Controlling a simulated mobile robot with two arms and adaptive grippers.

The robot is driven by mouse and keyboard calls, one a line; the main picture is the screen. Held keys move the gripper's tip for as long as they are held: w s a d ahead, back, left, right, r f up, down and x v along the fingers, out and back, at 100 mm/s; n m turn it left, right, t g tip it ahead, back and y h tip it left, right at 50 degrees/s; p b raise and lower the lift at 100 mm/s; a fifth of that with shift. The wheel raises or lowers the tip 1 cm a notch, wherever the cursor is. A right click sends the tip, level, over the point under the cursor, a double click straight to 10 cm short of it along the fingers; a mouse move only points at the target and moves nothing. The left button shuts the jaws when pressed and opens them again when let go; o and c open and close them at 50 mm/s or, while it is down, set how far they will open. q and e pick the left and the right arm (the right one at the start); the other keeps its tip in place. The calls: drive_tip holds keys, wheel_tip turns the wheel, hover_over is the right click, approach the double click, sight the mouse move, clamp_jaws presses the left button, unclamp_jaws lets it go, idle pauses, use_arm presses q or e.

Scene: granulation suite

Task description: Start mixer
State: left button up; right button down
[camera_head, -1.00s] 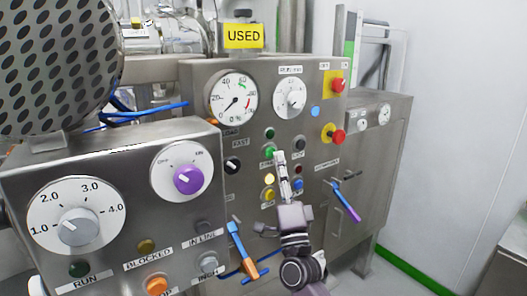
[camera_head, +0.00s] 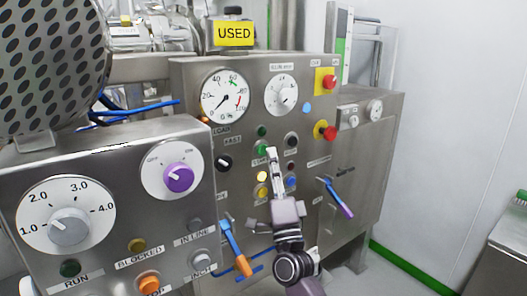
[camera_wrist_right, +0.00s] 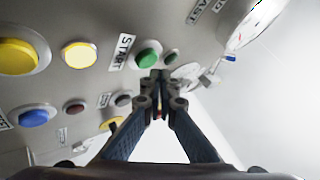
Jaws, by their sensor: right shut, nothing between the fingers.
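The mixer's control panel (camera_head: 240,135) is a steel face with gauges, knobs and coloured buttons. The green START button (camera_head: 262,149) shows at its lower middle; it also shows in the right wrist view (camera_wrist_right: 148,57) beside its START label (camera_wrist_right: 121,52). My right gripper (camera_head: 271,151) is shut and empty, with its fingertips close to the right of that button in the head view. In the right wrist view the fingertips (camera_wrist_right: 156,76) appear just below the button; I cannot tell whether they touch it. My left gripper is not in view.
Below START are a lit yellow button (camera_head: 262,176) and a blue button (camera_head: 290,182). Red knobs on yellow plates (camera_head: 326,132) sit at the panel's right. A nearer panel (camera_head: 110,165) with a purple knob (camera_head: 179,177) stands at the left. An orange-and-blue handle (camera_head: 236,248) sticks out below.

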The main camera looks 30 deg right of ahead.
drive_tip(key=shift+w, duration=0.2)
idle(0.4)
drive_tip(key=shift+w, duration=0.25)
drive_tip(key=shift+w, duration=0.4)
idle(0.7)
drive_tip(key=shift+s, duration=0.85)
drive_tip(key=s+p, duration=0.1)
drive_tip(key=s, duration=0.4)
drive_tip(key=shift+d, duration=0.15)
